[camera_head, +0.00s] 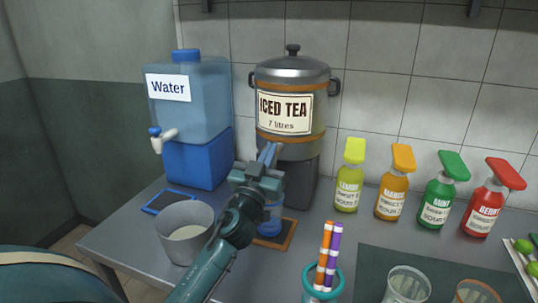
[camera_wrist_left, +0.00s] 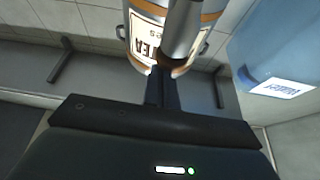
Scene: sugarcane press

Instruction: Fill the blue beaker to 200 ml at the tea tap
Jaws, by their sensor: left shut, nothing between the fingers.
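The iced tea dispenser (camera_head: 291,85) stands at the back against the tiled wall, and its lower part also shows in the left wrist view (camera_wrist_left: 150,25). My left gripper (camera_head: 268,152) is shut with nothing between its fingers, just in front of the dispenser's lower front. In the left wrist view the closed fingers (camera_wrist_left: 162,88) point at the dispenser. The tea tap is hidden or cannot be made out clearly behind the gripper. A blue beaker (camera_head: 272,218) stands below the gripper on a brown-edged mat (camera_head: 277,240), partly covered by my left arm. Its liquid level cannot be read. My right gripper is not in view.
A blue water dispenser (camera_head: 195,105) with its tap stands to the left, with a blue-edged mat before it. A grey pot (camera_head: 185,232) sits in front. Syrup bottles (camera_head: 393,183) line the right back. A pen cup (camera_head: 323,282) and glasses (camera_head: 406,285) are near the front.

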